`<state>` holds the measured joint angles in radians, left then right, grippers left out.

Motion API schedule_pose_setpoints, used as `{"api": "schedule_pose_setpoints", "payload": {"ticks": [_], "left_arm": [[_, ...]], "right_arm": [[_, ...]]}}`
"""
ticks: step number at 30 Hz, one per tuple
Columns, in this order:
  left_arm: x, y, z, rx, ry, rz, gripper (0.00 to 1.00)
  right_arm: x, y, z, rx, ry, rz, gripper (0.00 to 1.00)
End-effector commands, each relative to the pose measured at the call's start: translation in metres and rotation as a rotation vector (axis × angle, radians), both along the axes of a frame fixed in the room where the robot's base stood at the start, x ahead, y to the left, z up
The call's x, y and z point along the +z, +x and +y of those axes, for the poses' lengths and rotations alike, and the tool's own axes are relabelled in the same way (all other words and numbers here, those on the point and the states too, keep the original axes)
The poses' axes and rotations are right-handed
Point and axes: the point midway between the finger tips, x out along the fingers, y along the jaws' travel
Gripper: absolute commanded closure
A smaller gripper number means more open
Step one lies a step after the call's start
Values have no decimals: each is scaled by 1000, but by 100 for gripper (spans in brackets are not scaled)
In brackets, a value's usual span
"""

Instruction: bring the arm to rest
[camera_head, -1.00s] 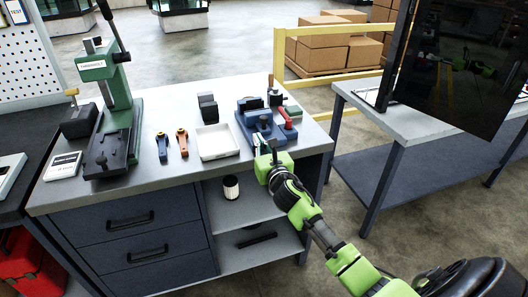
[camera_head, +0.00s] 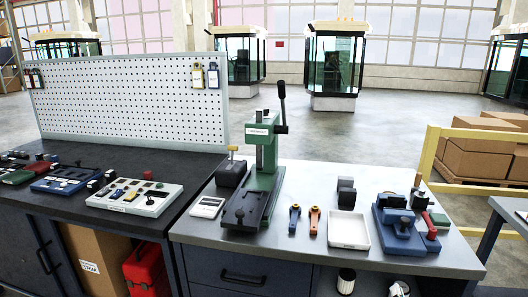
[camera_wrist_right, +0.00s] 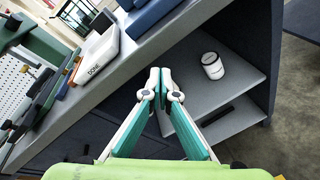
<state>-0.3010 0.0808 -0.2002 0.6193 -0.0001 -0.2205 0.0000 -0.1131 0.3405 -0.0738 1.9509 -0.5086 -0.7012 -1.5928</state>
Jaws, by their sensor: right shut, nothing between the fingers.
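My right gripper (camera_wrist_right: 160,82) is shut and empty in the right wrist view, its fingertips together in front of the bench's open shelf. In the head view only a small part of my right gripper (camera_head: 399,289) shows at the bottom edge, in front of the bench. My left gripper is in neither view. The grey workbench (camera_head: 300,258) carries a green press (camera_head: 264,160), a white tray (camera_head: 348,230), two small levers, one blue and one orange, and a blue fixture (camera_head: 397,232) with a red handle.
A white and black cylinder (camera_wrist_right: 212,66) stands on the shelf (camera_wrist_right: 240,80), apart from my fingers. A dark bar (camera_wrist_right: 216,117) lies lower down. The tray marked DONE (camera_wrist_right: 97,55) is at the bench edge. A yellow rail (camera_head: 432,150) and cartons (camera_head: 475,155) are behind at right.

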Motion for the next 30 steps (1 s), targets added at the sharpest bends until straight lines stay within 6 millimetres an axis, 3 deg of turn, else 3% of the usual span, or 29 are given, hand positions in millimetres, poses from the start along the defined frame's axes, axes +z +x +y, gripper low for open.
{"api": "schedule_pose_setpoints", "payload": {"ticks": [1, 6, 12, 18, 26, 30], "left_arm": [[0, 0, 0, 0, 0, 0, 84], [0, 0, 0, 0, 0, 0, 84], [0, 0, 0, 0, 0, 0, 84], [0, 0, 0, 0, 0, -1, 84], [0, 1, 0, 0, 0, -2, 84], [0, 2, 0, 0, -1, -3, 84]], "right_arm": [[-18, -21, 10, -55, 169, 19, 100], [-69, -90, 41, -312, 716, 85, 100], [-108, -178, 85, -689, 1227, 163, 100], [-120, -241, 120, -1000, 1496, 212, 100], [-121, -306, 154, -1348, 1689, 247, 100], [-150, -302, 156, -1381, 1686, 254, 100]]}}
